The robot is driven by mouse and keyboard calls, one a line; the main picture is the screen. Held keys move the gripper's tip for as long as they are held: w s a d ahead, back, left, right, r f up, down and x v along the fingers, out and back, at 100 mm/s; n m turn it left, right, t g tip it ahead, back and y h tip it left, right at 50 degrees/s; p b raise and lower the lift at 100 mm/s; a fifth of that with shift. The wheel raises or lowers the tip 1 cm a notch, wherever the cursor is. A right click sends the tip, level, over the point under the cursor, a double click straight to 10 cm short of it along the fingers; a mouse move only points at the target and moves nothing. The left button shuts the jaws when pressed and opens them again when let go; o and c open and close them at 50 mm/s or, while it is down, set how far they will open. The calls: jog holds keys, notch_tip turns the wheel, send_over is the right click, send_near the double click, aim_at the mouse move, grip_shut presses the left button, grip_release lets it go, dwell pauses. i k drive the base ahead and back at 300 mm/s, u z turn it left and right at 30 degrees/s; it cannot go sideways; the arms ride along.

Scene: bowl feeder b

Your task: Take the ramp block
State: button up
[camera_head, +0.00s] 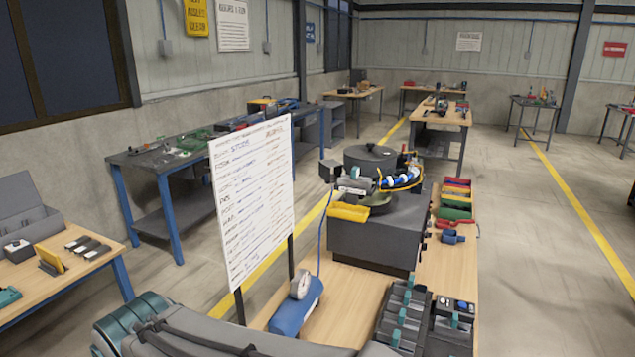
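I cannot single out the ramp block for certain. A small yellow slanted piece (50,259) stands on the wooden table at the left, beside a dark open case; its exact shape is too small to tell. A yellow tray-like part (349,211) sits at the front left corner of the bowl feeder (370,235), a dark box with a round bowl on top. My gripper is not in view. A grey padded shape with dark cables along the bottom edge appears to be part of my arm.
A blue cylinder with a gauge (297,307), dark racks (404,318) and coloured bins (457,198) crowd the wooden bench.

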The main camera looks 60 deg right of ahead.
aim_at(355, 181)
jog(key=i, duration=3.2)
jog(key=z, duration=1.95)
jog(key=i, duration=2.5)
jog(key=z, duration=3.15)
